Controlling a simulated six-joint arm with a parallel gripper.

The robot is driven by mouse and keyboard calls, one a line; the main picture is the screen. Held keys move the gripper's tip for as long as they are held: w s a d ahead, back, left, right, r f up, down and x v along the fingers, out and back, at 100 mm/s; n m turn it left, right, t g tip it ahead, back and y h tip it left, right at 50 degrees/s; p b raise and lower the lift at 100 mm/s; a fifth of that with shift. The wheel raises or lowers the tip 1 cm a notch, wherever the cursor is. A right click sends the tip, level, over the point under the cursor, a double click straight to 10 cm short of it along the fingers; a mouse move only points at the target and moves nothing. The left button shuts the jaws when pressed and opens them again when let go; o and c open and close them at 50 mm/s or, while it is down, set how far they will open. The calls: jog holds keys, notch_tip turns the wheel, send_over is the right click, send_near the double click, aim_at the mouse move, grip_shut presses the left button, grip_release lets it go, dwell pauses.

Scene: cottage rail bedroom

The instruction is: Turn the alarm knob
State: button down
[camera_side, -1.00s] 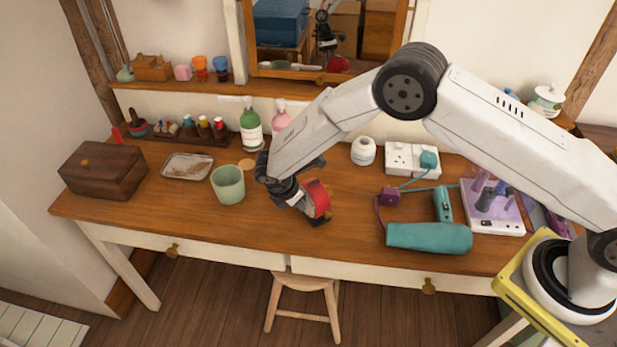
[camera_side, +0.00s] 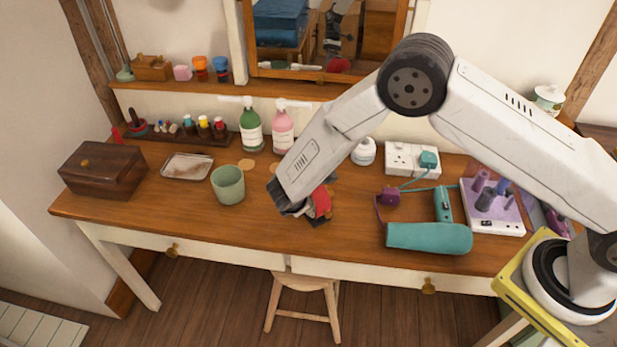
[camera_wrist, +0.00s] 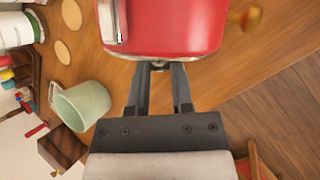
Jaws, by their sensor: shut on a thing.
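A red alarm clock (camera_side: 322,203) sits on the wooden desk (camera_side: 270,232), partly hidden behind my arm in the side view. In the wrist view the red clock body (camera_wrist: 170,32) fills the top centre, with a pale face or panel at its left. My gripper (camera_wrist: 160,66) has its fingertips close together at the clock's near edge, shut on a small part there. That part, the alarm knob, is almost wholly hidden between the fingertips. In the side view my gripper (camera_side: 308,212) is beside the clock.
A green cup (camera_side: 228,186) stands left of the clock. Green (camera_side: 251,128) and pink (camera_side: 283,130) bottles stand behind. A teal hair dryer (camera_side: 430,237) and white socket block (camera_side: 411,160) lie right. The desk in front of the clock is clear.

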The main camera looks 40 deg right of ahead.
jog(key=shift+a, duration=0.1)
dwell(0.4)
jog(key=c, duration=0.5)
grip_release()
jog(key=v, duration=0.7)
jog(key=shift+s+r, duration=0.25)
jog(key=shift+s, duration=0.1)
jog(key=s+d+r+m+g+y, duration=0.1)
jog(key=s+d+r+m+y, duration=0.1)
jog(key=s+d+r+m, duration=0.4)
jog(key=s+d+r+m+y, duration=0.3)
jog(key=s+d+r+m, duration=0.4)
jog(key=s+d+m, duration=0.4)
jog(key=shift+s+d+m+g, duration=0.4)
jog(key=shift+s+d, duration=0.1)
jog(key=shift+s, duration=0.05)
